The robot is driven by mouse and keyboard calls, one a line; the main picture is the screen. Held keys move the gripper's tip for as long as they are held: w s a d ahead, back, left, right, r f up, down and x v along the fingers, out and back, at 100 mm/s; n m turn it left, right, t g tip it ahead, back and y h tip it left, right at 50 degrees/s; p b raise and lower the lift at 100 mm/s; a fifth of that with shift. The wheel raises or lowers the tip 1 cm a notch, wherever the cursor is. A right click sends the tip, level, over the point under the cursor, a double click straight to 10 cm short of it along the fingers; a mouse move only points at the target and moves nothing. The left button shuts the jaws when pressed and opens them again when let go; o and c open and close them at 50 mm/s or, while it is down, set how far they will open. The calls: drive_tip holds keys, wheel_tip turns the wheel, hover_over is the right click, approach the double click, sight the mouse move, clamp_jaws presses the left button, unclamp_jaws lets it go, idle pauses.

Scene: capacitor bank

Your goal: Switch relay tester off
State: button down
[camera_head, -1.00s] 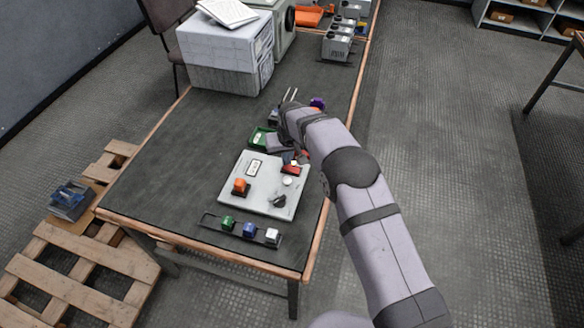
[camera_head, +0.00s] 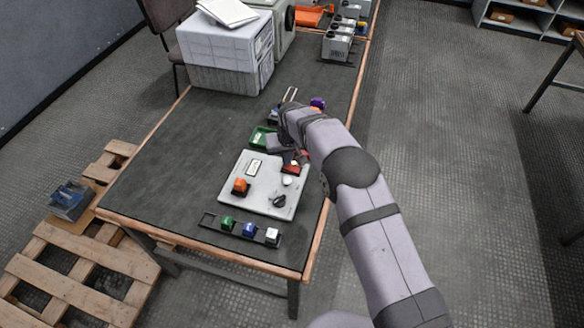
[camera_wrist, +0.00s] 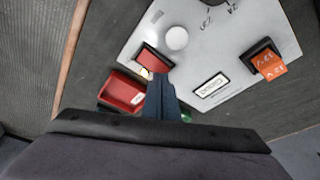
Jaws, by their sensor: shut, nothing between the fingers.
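The relay tester is a light grey panel (camera_head: 265,184) lying on the bench. It carries a red rocker switch (camera_head: 291,169), a round white lamp or button (camera_head: 287,181), a black knob (camera_head: 279,201), an orange plug-in relay (camera_head: 240,187) and a small meter window (camera_head: 254,167). In the wrist view the red switch (camera_wrist: 155,60) sits in a dark frame near the panel edge. My gripper (camera_wrist: 160,82) is shut and empty, its tips just beside the switch's near edge. I cannot tell whether they touch it. My gripper partly hides the panel's far edge in the head view.
A red bin (camera_wrist: 122,92) lies close beside my fingers, and a green bin (camera_head: 262,138) stands behind the panel. A rack (camera_head: 210,221) with green, blue and white blocks lies in front. A large white box (camera_head: 215,55) stands at the back. The bench's left side is clear.

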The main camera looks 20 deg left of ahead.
sight(288, 167)
drive_tip(key=shift+f+b, duration=0.5)
drive_tip(key=shift+f, duration=0.3)
drive_tip(key=shift+s+r, duration=0.1)
drive_tip(key=shift+r, duration=0.05)
idle(0.4)
drive_tip(key=shift+r+p, duration=2.05)
drive_tip(key=shift+r, duration=1.4)
drive_tip(key=shift+d, duration=0.1)
